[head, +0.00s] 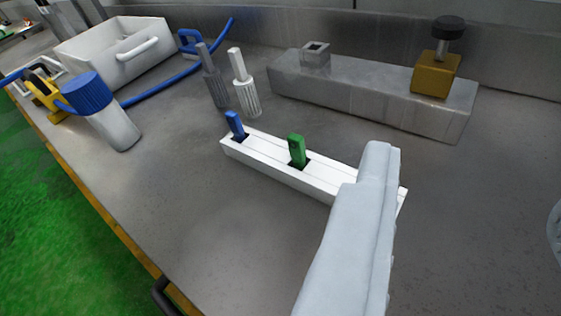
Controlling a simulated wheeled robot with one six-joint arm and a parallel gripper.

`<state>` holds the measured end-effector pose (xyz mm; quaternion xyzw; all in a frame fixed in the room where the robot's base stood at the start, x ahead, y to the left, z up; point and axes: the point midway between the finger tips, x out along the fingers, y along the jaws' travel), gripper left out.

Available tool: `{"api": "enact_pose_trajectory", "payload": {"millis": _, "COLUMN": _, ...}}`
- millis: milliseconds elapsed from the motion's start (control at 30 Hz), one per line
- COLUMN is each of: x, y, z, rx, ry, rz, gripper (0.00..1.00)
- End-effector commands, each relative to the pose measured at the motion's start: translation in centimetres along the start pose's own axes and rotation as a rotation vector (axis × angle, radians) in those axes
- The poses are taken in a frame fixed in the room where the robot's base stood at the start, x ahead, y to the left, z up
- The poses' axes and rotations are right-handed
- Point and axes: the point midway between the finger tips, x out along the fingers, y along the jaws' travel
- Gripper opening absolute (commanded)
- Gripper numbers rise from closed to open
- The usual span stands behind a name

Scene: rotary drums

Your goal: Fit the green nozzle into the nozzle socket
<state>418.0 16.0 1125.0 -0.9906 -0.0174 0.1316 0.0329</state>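The green nozzle (297,149) stands upright in a slot of a long white rack (262,160). A small square hollow collar (315,53) sits on the left part of a long grey metal block (350,93); it looks like the nozzle socket, and its opening looks empty. My gripper (379,152) is the pale grey shape at the lower right, in front of the rack's right end and to the right of the green nozzle, apart from it. It hides part of the rack. Its fingers cannot be told apart.
A blue nozzle (235,124) stands in the rack's left end. A brass block with a black knob (437,74) is on the metal block's right. Two grey tools (241,82), a blue-capped bottle (108,115) and a white bin (115,55) stand left. The bench front is clear.

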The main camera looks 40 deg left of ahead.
Motion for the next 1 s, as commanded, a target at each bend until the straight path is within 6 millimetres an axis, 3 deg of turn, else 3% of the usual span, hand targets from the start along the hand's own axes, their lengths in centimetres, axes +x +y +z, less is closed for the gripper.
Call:
{"api": "enact_pose_trajectory", "payload": {"millis": 100, "x": 2.6, "y": -1.1, "z": -0.8, "rx": 0.031, "ry": -0.124, "rz": -0.014, "gripper": 0.46}}
{"api": "enact_pose_trajectory", "payload": {"millis": 400, "x": 8.2, "y": -4.2, "z": -1.8, "rx": 0.098, "ry": -0.437, "rz": -0.019, "gripper": 0.46}}
{"api": "enact_pose_trajectory", "payload": {"millis": 1000, "x": 16.9, "y": -11.9, "z": -1.9, "rx": 0.156, "ry": -1.045, "rz": 0.096, "gripper": 0.46}}
